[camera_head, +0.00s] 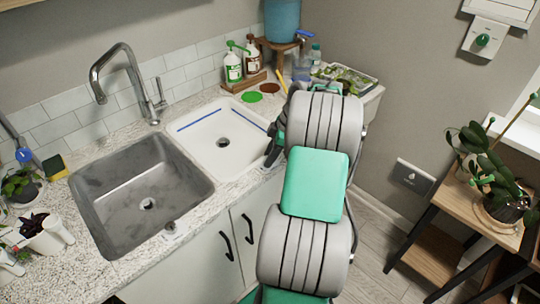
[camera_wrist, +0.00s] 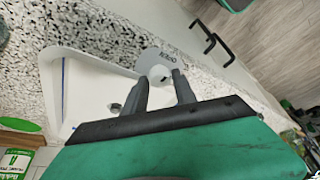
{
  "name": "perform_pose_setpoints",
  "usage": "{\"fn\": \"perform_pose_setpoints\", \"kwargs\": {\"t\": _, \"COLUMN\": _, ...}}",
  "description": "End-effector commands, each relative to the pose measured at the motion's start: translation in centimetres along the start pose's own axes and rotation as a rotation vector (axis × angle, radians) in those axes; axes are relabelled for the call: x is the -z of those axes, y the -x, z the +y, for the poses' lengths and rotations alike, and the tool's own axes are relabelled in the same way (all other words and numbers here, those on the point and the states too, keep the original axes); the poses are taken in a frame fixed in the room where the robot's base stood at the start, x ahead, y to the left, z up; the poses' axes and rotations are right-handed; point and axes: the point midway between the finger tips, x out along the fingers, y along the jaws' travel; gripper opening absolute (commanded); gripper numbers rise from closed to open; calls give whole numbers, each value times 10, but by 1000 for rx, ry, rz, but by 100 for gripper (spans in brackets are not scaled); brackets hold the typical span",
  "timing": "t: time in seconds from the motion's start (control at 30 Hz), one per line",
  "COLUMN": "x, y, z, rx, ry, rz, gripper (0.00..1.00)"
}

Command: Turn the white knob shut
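In the wrist view, a white round plate with dark lettering (camera_wrist: 152,58) lies at the front edge of the speckled counter. A small pale knob (camera_wrist: 160,73) shows on it, between and just beyond the fingertips. My gripper (camera_wrist: 161,80) is open, with one dark finger on each side of the knob; I cannot tell whether they touch it. In the head view, my gripper (camera_head: 273,142) is by the counter's front edge, right of the white basin, mostly hidden by my arm. The knob is hidden there.
A white basin (camera_head: 205,128) and a steel sink (camera_head: 105,190) are set in the counter. Another small grey knob (camera_head: 170,227) sits at the front edge by the sink. Bottles (camera_head: 233,68) stand behind. A plant table (camera_head: 460,215) stands right.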

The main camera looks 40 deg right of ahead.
Motion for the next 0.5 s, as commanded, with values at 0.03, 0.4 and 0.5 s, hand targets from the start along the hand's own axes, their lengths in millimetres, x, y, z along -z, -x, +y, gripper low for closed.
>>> {"fn": "perform_pose_setpoints", "kwargs": {"t": 0.03, "x": 0, "y": 0, "z": 0, "rx": 0, "ry": 0, "rz": 0, "gripper": 28}}
{"fn": "perform_pose_setpoints", "kwargs": {"t": 0.4, "x": 0, "y": 0, "z": 0, "rx": -1, "ry": 0, "rz": 0, "gripper": 0}}
{"fn": "perform_pose_setpoints", "kwargs": {"t": 0.5, "x": 0, "y": 0, "z": 0, "rx": -1, "ry": 0, "rz": 0, "gripper": 0}}
